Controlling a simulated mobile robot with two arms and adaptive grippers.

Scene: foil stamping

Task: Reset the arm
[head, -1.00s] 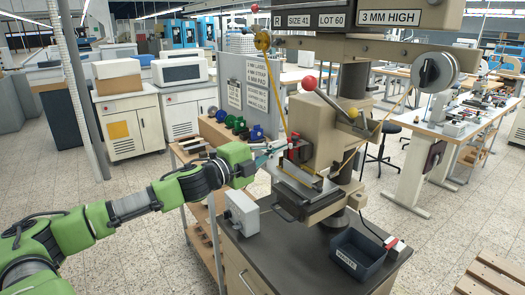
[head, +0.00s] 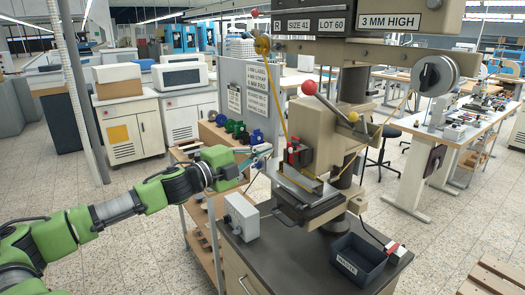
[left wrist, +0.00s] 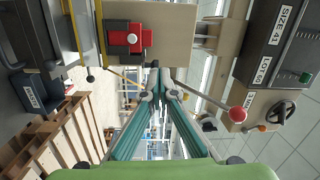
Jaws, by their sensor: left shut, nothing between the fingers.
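My left gripper (head: 268,149) shows in the head view at the end of the green arm that comes in from the left. It is shut and empty, in the air to the left of the stamping press (head: 318,120). A gap shows between its tips and the red-and-black part (head: 294,153) on the press. In the left wrist view the teal fingers (left wrist: 157,80) meet at their tips, with nothing between them. The red part (left wrist: 126,38) shows above and left of them there. My right gripper is not in view.
The press has a lever with a red ball (head: 309,87). A grey box (head: 241,215) and a dark waste bin (head: 357,258) stand on the dark bench top (head: 290,262). A shelf unit (head: 200,215) stands left of the bench. Open floor lies at the left.

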